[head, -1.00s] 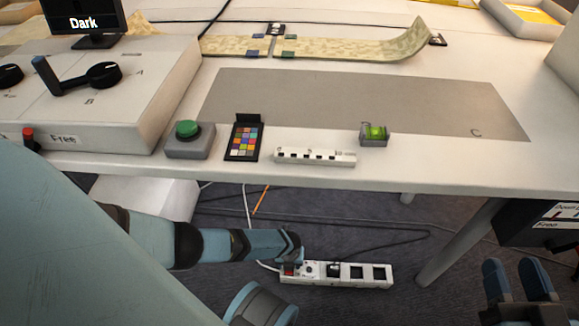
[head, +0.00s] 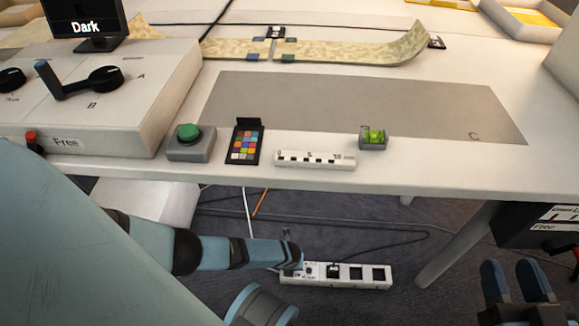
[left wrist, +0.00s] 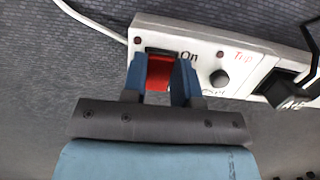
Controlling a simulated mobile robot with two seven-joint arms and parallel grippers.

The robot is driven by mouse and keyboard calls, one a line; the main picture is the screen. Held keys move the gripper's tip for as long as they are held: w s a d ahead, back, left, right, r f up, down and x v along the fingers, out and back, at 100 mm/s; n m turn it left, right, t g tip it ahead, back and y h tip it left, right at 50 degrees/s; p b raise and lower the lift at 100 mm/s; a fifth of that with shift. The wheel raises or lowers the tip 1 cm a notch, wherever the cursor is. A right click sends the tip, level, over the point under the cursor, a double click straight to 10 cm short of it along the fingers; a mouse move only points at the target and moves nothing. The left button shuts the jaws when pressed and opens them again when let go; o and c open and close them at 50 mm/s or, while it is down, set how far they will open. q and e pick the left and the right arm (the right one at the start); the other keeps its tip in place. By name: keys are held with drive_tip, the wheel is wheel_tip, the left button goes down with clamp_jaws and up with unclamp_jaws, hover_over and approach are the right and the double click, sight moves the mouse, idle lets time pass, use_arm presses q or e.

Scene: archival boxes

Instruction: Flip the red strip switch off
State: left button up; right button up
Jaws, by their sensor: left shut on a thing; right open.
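The white power strip (head: 345,283) lies on the floor below the table. In the left wrist view, the red strip switch (left wrist: 160,72) sits at the strip's end, beside the printed word "On". My left gripper (left wrist: 161,62) has its two blue fingers on either side of the red switch and is shut on it. In the head view my left gripper (head: 290,256) covers that end of the strip, so the switch is hidden there. My right gripper (head: 510,274) is open and empty at the lower right, apart from the strip.
A black plug (left wrist: 285,85) sits in the strip near a round "Reset" button and "Trip" lamp. A table leg (head: 455,245) stands right of the strip. Above, the table edge carries a green button (head: 188,131), colour chart (head: 246,143) and level (head: 373,138).

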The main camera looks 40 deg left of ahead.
use_arm(q)
drive_tip(key=shift+s+t+y+p, duration=0.15)
drive_tip(key=shift+t+y+p, duration=0.2)
drive_tip(key=shift+t, duration=0.25)
use_arm(e)
drive_tip(key=shift+s+a+f+m+g, duration=0.2)
drive_tip(key=shift+s+f+m+g, duration=0.1)
drive_tip(key=shift+s+f+m, duration=0.15)
use_arm(q)
drive_tip(key=o, duration=0.9)
drive_tip(key=shift+d, duration=0.1)
use_arm(e)
drive_tip(key=shift+w+r, duration=0.2)
use_arm(q)
drive_tip(key=shift+r, duration=0.1)
use_arm(e)
drive_tip(key=shift+r, duration=0.1)
